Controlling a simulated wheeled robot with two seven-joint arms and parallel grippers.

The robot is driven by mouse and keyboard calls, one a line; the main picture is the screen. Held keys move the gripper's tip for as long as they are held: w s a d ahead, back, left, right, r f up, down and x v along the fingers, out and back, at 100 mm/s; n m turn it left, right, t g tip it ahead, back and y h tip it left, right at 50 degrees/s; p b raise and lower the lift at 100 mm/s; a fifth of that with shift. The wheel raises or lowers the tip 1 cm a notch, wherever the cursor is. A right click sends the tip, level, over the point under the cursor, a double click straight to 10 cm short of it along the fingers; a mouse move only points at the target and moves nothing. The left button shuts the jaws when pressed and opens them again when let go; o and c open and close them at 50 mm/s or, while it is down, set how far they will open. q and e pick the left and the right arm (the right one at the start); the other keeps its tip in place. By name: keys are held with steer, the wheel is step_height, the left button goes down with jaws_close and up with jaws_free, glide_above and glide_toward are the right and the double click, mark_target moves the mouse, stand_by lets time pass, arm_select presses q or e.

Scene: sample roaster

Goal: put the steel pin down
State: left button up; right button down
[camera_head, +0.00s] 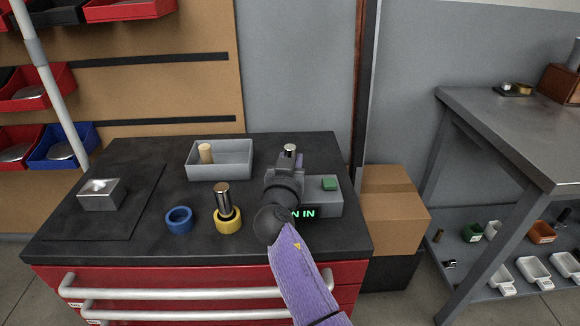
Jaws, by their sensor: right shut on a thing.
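The steel pin (290,149) shows only its silver top, just beyond my right gripper (288,163). My right gripper is shut on it, over the left part of a grey box (327,198) with a green button and a lit green display. The letters "N IN" can be read; the rest is hidden by my wrist. The pin's lower end is hidden, so I cannot tell whether it touches the box or stands in it. My left gripper is not in view.
A grey tray (235,172) holds a tan peg (206,153).

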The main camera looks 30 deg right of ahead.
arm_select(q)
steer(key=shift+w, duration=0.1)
arm_select(e)
steer(key=shift+r, duration=0.1)
step_height(320, 180, up, 10)
steer(key=p, duration=0.5)
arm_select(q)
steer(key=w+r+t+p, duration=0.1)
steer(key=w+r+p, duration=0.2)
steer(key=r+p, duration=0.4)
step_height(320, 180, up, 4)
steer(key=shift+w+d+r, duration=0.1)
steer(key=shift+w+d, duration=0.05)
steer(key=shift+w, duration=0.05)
arm_select(e)
steer(key=s+a+n+t+y, duration=0.1)
steer(key=s+a+n+y, duration=0.1)
steer(key=s, duration=0.5)
steer(key=s+a+n+t+y, duration=0.1)
steer(key=s+a+n+y, duration=0.2)
steer(key=s+a+y, duration=0.2)
steer(key=s+a+r+n+t+y, duration=0.1)
steer(key=s+a+n+y, duration=0.1)
steer(key=s+a, duration=0.3)
steer(key=s+y, duration=0.1)
steer(key=s, duration=0.3)
steer(key=shift+s+t+y, duration=0.25)
steer(key=shift+t+y, duration=0.05)
steer(key=shift+y, duration=0.1)
